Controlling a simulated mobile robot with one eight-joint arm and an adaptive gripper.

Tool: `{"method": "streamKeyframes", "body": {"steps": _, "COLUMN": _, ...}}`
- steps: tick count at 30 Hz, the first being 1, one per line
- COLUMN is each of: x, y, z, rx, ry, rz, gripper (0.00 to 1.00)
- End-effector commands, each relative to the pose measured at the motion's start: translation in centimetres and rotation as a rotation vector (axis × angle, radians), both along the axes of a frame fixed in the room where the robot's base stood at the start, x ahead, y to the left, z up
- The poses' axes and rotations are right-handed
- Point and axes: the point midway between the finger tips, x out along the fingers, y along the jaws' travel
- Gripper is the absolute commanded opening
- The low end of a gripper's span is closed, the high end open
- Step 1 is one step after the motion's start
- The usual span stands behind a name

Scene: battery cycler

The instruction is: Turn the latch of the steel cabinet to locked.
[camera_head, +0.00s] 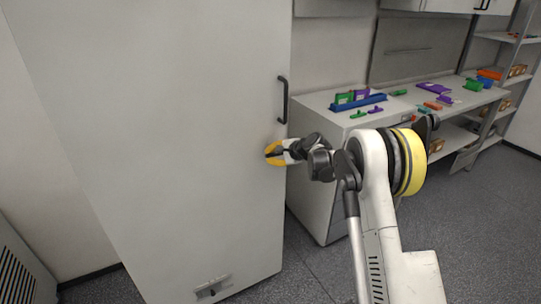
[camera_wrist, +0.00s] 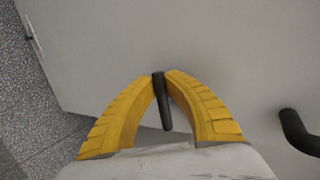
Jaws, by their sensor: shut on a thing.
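The steel cabinet (camera_head: 170,130) is a tall pale grey box on the left of the head view, with a smooth front. My gripper (camera_head: 268,153) is at the cabinet's front near its right edge, below the black bar handle (camera_head: 283,100). In the wrist view, the yellow fingers of my gripper (camera_wrist: 162,76) close around a short dark latch lever (camera_wrist: 165,108). The lever runs nearly up and down in that picture, tilted slightly. The cabinet's handle (camera_wrist: 299,133) shows at the right there. In the head view my gripper hides the latch.
A workbench (camera_head: 325,115) stands right of the cabinet, with a blue rack (camera_head: 358,103) and several coloured parts on it. Shelves (camera_head: 500,90) stand at the far right. A small plate (camera_head: 213,287) sits low on the cabinet. The grey floor (camera_head: 480,215) at the right is clear.

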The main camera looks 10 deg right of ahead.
Motion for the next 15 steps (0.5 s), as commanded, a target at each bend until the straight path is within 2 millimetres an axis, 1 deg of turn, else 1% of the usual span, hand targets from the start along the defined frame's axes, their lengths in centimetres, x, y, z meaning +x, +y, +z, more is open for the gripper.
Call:
{"method": "streamKeyframes", "body": {"steps": 6, "x": 0.00, "y": -0.01, "z": -0.19, "rx": -0.087, "ry": -0.029, "rz": -0.001, "gripper": 0.00}}
{"method": "streamKeyframes", "body": {"steps": 15, "x": 0.00, "y": 0.01, "z": -0.32, "rx": -0.131, "ry": -0.042, "rz": -0.001, "gripper": 0.00}}
